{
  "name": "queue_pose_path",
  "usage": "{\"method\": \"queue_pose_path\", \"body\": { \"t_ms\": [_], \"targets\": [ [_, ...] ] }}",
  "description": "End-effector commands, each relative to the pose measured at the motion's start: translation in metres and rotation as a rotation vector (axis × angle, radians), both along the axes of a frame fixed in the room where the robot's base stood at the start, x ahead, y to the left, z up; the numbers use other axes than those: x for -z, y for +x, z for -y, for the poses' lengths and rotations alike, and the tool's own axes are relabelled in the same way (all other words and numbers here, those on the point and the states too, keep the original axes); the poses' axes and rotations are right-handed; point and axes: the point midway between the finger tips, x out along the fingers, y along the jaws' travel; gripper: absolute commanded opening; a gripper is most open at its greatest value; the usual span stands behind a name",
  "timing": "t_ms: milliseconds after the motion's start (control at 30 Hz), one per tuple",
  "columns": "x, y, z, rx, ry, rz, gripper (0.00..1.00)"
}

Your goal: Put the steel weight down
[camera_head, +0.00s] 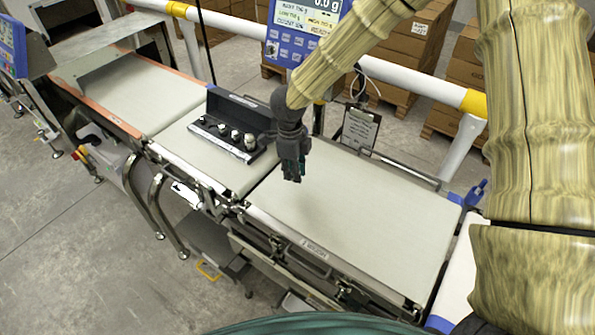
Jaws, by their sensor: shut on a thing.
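My gripper (292,176) points down over the near left part of the wide belt (350,215), just right of the black weight case. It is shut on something. The steel weight between its dark fingers is mostly hidden and too small to make out. The open black case (262,104) stands on the middle belt section, with several small steel weights (250,141) in a row in it. I cannot tell how high the fingertips are above the belt.
A blue display (290,45) behind the belt reads 0.0 g. A white rail (425,87) with yellow bands runs along the back. A small sign (359,128) stands at the belt's far edge. The wide belt is bare to the right of my gripper.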

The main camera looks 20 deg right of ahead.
Motion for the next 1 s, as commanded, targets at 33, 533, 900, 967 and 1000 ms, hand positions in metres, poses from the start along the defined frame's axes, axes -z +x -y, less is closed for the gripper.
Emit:
{"method": "queue_pose_path", "body": {
  "t_ms": [33,533,900,967,1000],
  "targets": [
    [-0.003,0.003,0.005,0.002,0.001,0.002,0.0],
    [0.033,0.01,0.012,-0.002,-0.001,-0.004,0.0],
    [0.038,0.01,0.012,-0.002,0.001,-0.001,0.0],
    [0.039,0.01,0.012,-0.002,0.001,-0.001,0.0],
    [0.038,0.01,0.012,-0.002,0.001,-0.001,0.24]
  ]
}}
